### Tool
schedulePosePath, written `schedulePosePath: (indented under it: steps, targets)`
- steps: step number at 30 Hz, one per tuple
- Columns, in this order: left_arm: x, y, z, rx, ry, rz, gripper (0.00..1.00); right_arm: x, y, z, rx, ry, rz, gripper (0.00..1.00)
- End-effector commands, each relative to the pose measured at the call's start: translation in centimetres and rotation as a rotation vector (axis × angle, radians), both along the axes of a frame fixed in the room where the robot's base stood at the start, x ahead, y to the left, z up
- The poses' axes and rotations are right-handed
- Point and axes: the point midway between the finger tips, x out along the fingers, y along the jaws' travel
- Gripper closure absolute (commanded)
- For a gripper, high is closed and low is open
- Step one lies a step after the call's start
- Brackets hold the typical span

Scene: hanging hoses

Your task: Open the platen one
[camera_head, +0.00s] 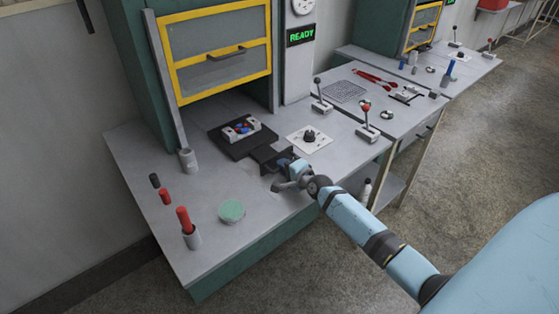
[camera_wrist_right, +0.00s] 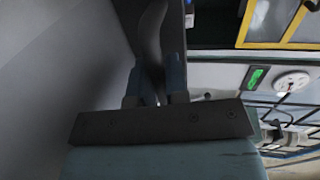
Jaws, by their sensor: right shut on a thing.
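A dark platen (camera_head: 226,142) lies on the grey bench below the yellow-framed guard door (camera_head: 215,62), which is lowered, with an opening below it. On the platen sits a pale block (camera_head: 241,128) with blue and red parts. A dark front piece (camera_head: 266,156) sticks out from the platen toward the bench's front edge. My right gripper (camera_head: 286,172) is at this front piece, shut on what looks like its handle. In the right wrist view my fingers (camera_wrist_right: 156,92) close around a dark grey curved part (camera_wrist_right: 152,40); its far end is unclear. My left gripper is not in view.
A knob plate (camera_head: 309,139) and levers (camera_head: 320,97) (camera_head: 367,125) are at right. A sign (camera_head: 300,36) reads READY.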

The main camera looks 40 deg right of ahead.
Motion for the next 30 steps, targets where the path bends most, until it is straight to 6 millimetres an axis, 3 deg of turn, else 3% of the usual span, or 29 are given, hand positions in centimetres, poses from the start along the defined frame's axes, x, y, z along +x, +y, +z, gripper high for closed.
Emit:
schedulePosePath:
  steps: [10, 26, 27, 29, 30]
  targets:
    - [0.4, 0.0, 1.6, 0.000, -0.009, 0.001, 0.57, -3.6, -0.3, 0.2, 0.000, -0.001, 0.000, 1.00]
    - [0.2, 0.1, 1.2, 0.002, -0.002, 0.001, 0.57, -4.2, -0.4, 0.1, 0.000, -0.002, 0.000, 1.00]
    - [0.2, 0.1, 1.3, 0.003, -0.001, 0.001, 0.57, -4.2, -0.4, 0.1, 0.000, -0.002, 0.000, 0.76]
    - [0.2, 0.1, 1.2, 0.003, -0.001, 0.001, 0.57, -4.2, -0.4, 0.1, 0.000, -0.002, 0.000, 0.62]
    - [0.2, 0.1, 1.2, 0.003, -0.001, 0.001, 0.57, -4.2, -0.4, 0.1, 0.000, -0.002, 0.000, 0.61]
